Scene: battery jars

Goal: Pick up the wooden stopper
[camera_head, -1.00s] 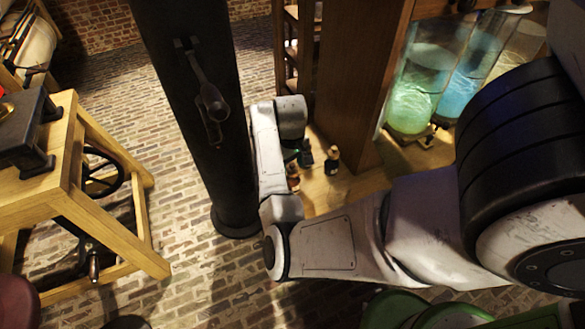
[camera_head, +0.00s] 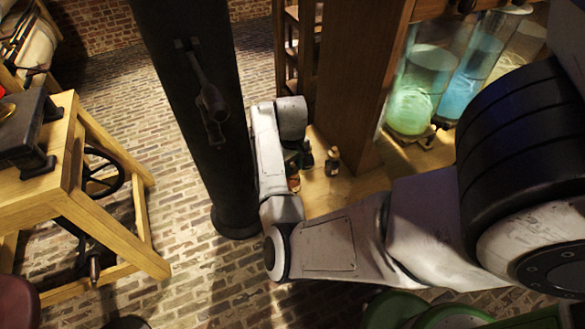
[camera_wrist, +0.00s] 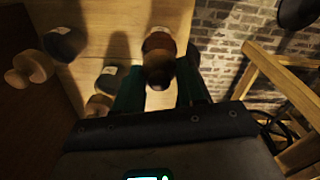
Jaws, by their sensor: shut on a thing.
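The wooden stopper (camera_wrist: 158,75) is a round, shaded knob at the near end of an amber-brown jar (camera_wrist: 158,42) in the wrist view. My gripper (camera_wrist: 160,84) has its dark green fingers on either side of the stopper and is shut on it. The stopper appears to be still at the jar's mouth; any gap between them is not visible. In the head view the amber jar (camera_head: 293,182) shows partly beside my arm, and my arm hides most of the gripper.
In the head view, a wooden post (camera_head: 355,90) and glowing glass cylinders (camera_head: 412,105) stand behind. A wooden-framed bench (camera_head: 75,190) is at left.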

